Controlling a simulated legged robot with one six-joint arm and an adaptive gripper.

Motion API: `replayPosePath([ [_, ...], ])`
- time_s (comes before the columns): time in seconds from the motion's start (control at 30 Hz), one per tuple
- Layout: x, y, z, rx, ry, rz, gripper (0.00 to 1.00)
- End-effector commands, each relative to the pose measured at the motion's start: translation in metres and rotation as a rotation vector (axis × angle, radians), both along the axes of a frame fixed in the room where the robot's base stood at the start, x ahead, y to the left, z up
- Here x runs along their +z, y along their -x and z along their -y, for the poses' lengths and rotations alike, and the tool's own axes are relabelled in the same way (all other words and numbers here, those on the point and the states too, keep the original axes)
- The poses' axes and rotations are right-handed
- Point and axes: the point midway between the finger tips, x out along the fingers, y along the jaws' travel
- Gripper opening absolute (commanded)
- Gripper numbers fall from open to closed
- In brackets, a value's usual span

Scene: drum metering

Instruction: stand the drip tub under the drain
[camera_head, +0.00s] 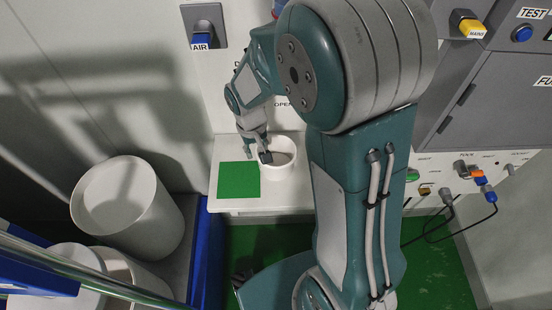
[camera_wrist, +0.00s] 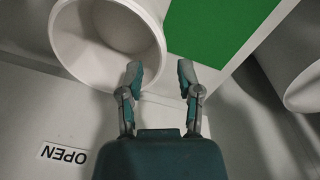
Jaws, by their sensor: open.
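The drip tub, a white open round tub (camera_head: 278,171), stands upright on a white shelf (camera_head: 285,201), just right of a green square (camera_head: 238,180). In the wrist view the tub (camera_wrist: 66,45) shows its open mouth at upper left, empty as far as I see. My gripper (camera_head: 257,157) is at the tub's left rim. In the wrist view my gripper (camera_wrist: 160,75) has its fingers apart with nothing between them. The left finger overlaps the tub's rim; I cannot tell whether it touches. I cannot make out the drain; my arm hides part of the wall.
Large white drums (camera_head: 125,205) stand at left beside a blue edge (camera_head: 207,250). A grey panel (camera_head: 495,100) with switches is at right, with cables and connectors (camera_head: 478,182) below. An AIR switch (camera_head: 203,38) is on the wall. An OPEN label (camera_wrist: 63,154) shows near my gripper.

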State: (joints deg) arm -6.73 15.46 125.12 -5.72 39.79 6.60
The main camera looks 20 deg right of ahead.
Motion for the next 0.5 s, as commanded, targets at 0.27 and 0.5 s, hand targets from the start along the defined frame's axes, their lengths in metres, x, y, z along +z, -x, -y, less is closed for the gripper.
replayPosePath([
  [0.27,-0.028,0.0,0.002,-0.001,0.0,-0.003,0.45],
  [0.5,-0.061,-0.002,0.005,-0.001,0.0,-0.001,0.45],
])
